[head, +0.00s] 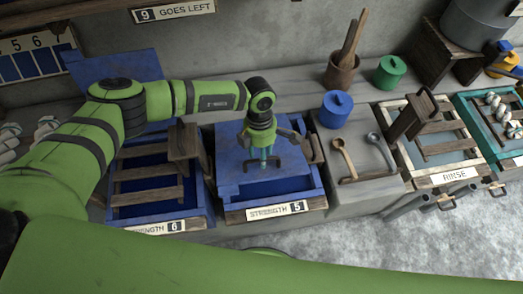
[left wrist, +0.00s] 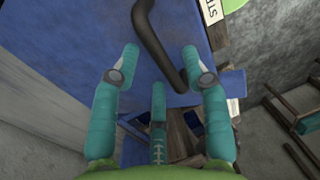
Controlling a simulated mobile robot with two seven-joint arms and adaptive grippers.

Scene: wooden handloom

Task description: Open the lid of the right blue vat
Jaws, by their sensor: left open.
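The lid also fills much of the left wrist view (left wrist: 75,55). A dark bar handle (left wrist: 152,38) is fixed on the lid. My left gripper (head: 264,160) is over the lid at the handle. In the left wrist view its teal fingers (left wrist: 160,55) are spread, with the handle between them; contact is unclear. My right gripper is out of view.
Left of it, the "STRENGTH 6" vat (head: 200,222) is open with a wooden rack inside; a blue panel (head: 115,66) leans behind. On the right are a blue pot (head: 336,108), a green pot (head: 390,70), ladles (head: 345,158) and the rinse vat (head: 440,178).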

